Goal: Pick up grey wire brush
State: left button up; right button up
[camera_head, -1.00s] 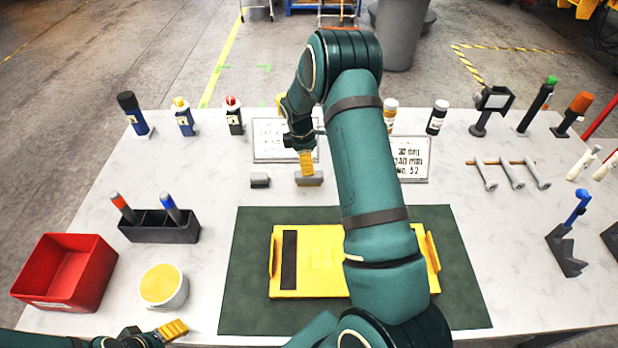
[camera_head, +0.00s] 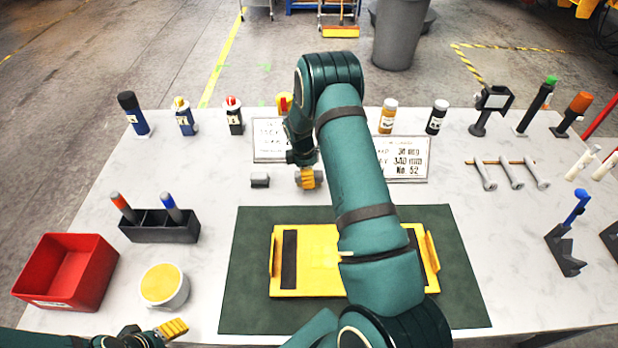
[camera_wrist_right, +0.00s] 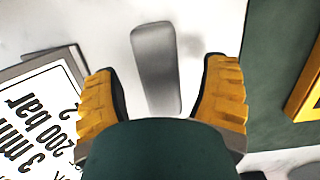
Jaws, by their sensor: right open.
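A grey oblong block, seemingly the grey wire brush (camera_wrist_right: 155,55), lies on the pale tabletop in the right wrist view. Its bristles cannot be made out. My right gripper (camera_wrist_right: 160,78) is open, with one yellow finger on each side of the block and visible gaps between. In the head view my right gripper (camera_head: 309,179) covers most of the block, just in front of the placards. My left gripper (camera_head: 173,329) is at the lower left, next to the white tub; its jaw opening cannot be made out.
A yellow tray (camera_head: 316,285) sits on a dark green mat (camera_head: 460,290) in front. A black holder (camera_head: 160,232), red bin (camera_head: 48,296) and white tub (camera_head: 172,294) are at left.

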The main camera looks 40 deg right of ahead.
jog(key=shift+f+b, duration=0.25)
jog(key=shift+b, duration=0.1)
dwell(0.5)
grip_shut()
